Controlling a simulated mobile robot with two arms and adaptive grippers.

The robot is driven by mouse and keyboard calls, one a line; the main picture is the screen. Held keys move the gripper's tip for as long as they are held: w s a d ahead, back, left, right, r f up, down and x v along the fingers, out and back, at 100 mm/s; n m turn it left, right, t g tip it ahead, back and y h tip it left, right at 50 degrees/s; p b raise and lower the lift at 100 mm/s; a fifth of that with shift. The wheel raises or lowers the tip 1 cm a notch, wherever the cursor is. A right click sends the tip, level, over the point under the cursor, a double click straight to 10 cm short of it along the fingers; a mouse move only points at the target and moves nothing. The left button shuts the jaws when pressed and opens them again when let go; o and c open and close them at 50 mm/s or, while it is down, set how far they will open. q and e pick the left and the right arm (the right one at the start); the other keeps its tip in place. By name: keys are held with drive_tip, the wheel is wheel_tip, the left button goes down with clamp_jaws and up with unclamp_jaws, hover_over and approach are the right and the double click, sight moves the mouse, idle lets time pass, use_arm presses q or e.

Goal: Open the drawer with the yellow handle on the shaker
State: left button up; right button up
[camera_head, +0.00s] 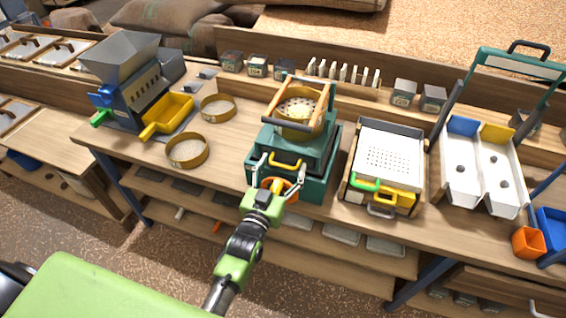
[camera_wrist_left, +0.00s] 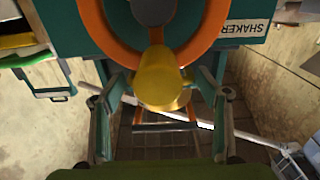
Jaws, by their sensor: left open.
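The teal shaker (camera_head: 331,162) stands on the bench in the middle of the head view. A yellow bar handle (camera_head: 286,161) shows on its front, above an orange ring (camera_head: 291,187). My left gripper (camera_head: 279,178) is open at the shaker's front, just below that handle. In the left wrist view, the shaker's label (camera_wrist_left: 243,27) is upside down. A yellow rounded piece (camera_wrist_left: 160,78) lies between the spread fingers of my left gripper (camera_wrist_left: 160,100), beside the orange ring (camera_wrist_left: 201,32). I cannot tell whether it is the bar handle, or whether the fingers touch it. My right gripper is out of view.
A perforated white tray unit (camera_head: 390,150) with green and yellow handles stands right of the shaker. Round sieves (camera_head: 187,151) and a grey hopper machine (camera_head: 122,58) stand to the left. Shelves (camera_head: 290,243) run below the bench front.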

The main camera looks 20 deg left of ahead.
use_arm(q)
drive_tip(key=shift+w, duration=0.4)
